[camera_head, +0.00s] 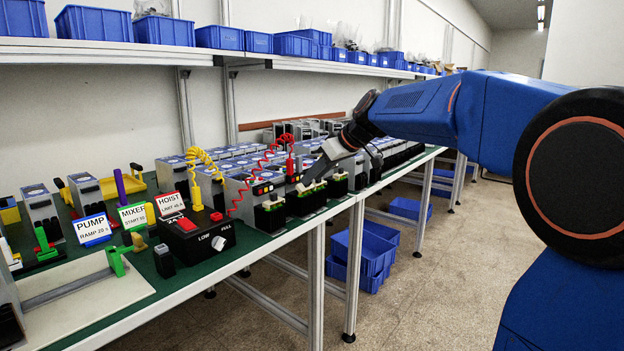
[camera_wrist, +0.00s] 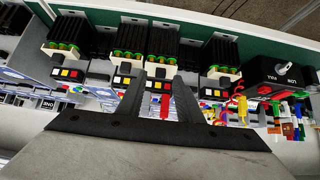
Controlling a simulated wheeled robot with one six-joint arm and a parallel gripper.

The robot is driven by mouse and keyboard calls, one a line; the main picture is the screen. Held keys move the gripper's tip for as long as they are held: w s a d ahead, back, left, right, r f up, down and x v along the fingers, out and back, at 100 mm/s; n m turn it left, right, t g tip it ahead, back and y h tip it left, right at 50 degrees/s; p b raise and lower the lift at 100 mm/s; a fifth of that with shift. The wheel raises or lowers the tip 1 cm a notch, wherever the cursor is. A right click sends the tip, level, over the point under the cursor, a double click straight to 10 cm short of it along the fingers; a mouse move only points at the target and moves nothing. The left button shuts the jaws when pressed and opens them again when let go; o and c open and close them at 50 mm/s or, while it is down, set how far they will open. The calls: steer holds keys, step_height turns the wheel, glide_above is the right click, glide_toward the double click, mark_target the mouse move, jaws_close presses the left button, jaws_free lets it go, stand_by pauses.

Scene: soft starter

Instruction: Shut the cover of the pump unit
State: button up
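A card reading PUMP, RAMP 20 s (camera_head: 92,227) stands at the front left of the bench. Several grey starter units with black terminal blocks and pale front pieces stand in a row, such as one unit (camera_head: 237,190) near the control box. I cannot tell which is the pump unit or which cover is open. My gripper (camera_head: 338,178) is above this row. In the wrist view my gripper (camera_wrist: 158,80) has its fingers apart, with a red part (camera_wrist: 165,104) of a unit showing between them. I see nothing held. The pale pieces (camera_wrist: 128,60) show there too.
A black control box (camera_head: 195,237) with a white knob stands near the front edge, beside MIXER (camera_head: 132,216) and HOIST (camera_head: 170,204) cards. Yellow (camera_head: 203,157) and red (camera_head: 262,168) coiled cords rise among the units. Blue bins (camera_head: 95,24) line the shelf above. The aisle floor (camera_head: 430,280) is clear.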

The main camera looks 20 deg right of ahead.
steer(key=shift+x, duration=0.95)
jaws_close()
steer(key=shift+w+a+r, duration=0.1)
steer(key=g+h, duration=0.1)
steer(key=w+g+h, duration=0.1)
steer(key=g, duration=0.1)
steer(key=shift+a+r, duration=0.1)
steer(key=shift+a, duration=0.3)
steer(key=shift+w+a+g+h, duration=0.2)
steer(key=shift+w+g+h, duration=0.1)
steer(key=shift+g+h, duration=0.45)
steer(key=shift+w+a+g+h, duration=0.2)
steer(key=shift+g+h, duration=0.35)
steer(key=shift+g, duration=0.4)
steer(key=shift+d, duration=0.1)
jaws_free()
